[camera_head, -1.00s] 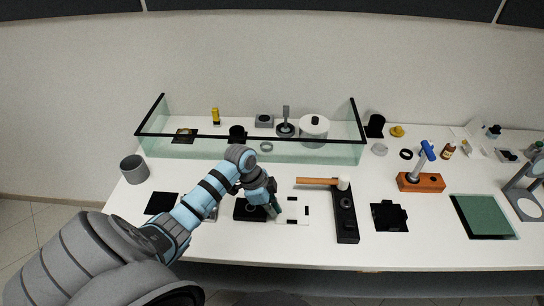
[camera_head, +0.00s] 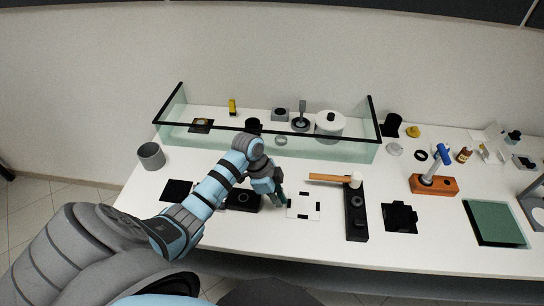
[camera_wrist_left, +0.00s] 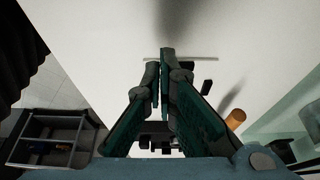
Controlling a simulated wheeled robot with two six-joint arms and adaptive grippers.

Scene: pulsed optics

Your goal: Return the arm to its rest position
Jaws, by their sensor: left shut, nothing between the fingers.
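My left arm comes in from the left in the head view, and its gripper (camera_head: 282,197) is over the table beside the white plate with black marks (camera_head: 304,206). A black block with a round feature (camera_head: 244,200) is just left of the gripper, partly behind the arm. In the left wrist view the gripper (camera_wrist_left: 160,62) has its green-padded fingers together with nothing between them. The white tabletop (camera_wrist_left: 110,25) lies beyond the fingertips. My right gripper is not in view.
A hammer (camera_head: 329,178) rests on a long black block (camera_head: 356,215). A glass screen with a black rim (camera_head: 270,148) stands at the back. A grey cup (camera_head: 151,156) is at the left. A blue-handled tool stands on an orange block (camera_head: 433,185). Bare table lies in front.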

